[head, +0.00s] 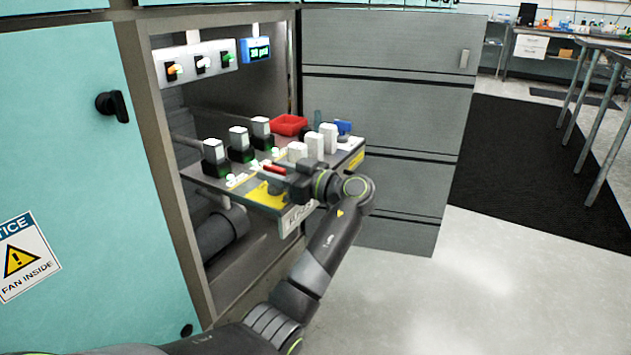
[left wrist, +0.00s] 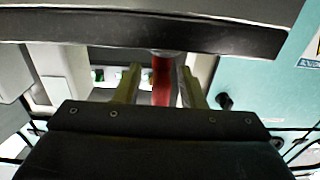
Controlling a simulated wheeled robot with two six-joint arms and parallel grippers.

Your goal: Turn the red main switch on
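The red main switch handle (head: 275,169) shows as a short red bar near the front of the pulled-out shelf. In the left wrist view the red handle (left wrist: 161,80) stands between my two fingers, nearer the right one. My left gripper (head: 270,180) is at the handle, coming from the front right. In the left wrist view my left gripper (left wrist: 157,75) has its fingers apart, with a clear gap between the left finger and the handle. The switch's base is partly hidden by the gripper. My right gripper is not in view.
A panel with small toggles (head: 200,63) is above. Floor at right is free.

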